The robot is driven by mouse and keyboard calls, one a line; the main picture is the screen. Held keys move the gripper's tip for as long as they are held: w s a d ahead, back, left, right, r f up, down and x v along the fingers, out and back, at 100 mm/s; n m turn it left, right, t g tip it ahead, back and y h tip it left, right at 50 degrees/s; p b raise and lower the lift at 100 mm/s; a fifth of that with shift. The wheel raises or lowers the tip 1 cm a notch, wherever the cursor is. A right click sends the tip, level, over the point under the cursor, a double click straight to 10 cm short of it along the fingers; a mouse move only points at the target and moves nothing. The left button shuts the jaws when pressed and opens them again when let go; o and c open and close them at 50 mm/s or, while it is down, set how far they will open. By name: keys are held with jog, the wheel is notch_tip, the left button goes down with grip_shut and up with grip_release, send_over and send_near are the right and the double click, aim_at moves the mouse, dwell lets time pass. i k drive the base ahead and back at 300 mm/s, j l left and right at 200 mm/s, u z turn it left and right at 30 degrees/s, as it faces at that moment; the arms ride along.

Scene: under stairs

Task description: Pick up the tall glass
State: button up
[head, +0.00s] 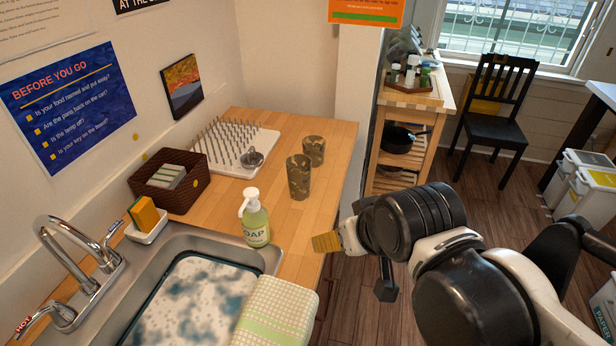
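The tall glass (299,178) has a brown and olive mottled pattern and stands upright on the wooden counter (287,127). A shorter glass (314,150) with the same pattern stands just behind it and to its right. My gripper (328,243) is in front of the glasses and to their right, by the counter's right edge. It is apart from both glasses. Its tip with a yellowish pad points left, and the rest is hidden behind my arm, so its opening cannot be made out.
A soap bottle (255,220) stands near the tall glass, by the sink (184,238). A drying rack (228,168) with a small metal item, a brown basket (187,192) and a sponge dish (148,229) are farther left. A checked towel (277,312) hangs over the sink's front.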

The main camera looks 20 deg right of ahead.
aim_at(298, 167)
jog(key=i+l+z, duration=0.1)
jog(key=l, duration=0.3)
jog(key=i+l+z, duration=0.1)
jog(key=l, duration=0.3)
jog(key=i+l+z, duration=0.15)
jog(key=l, duration=0.2)
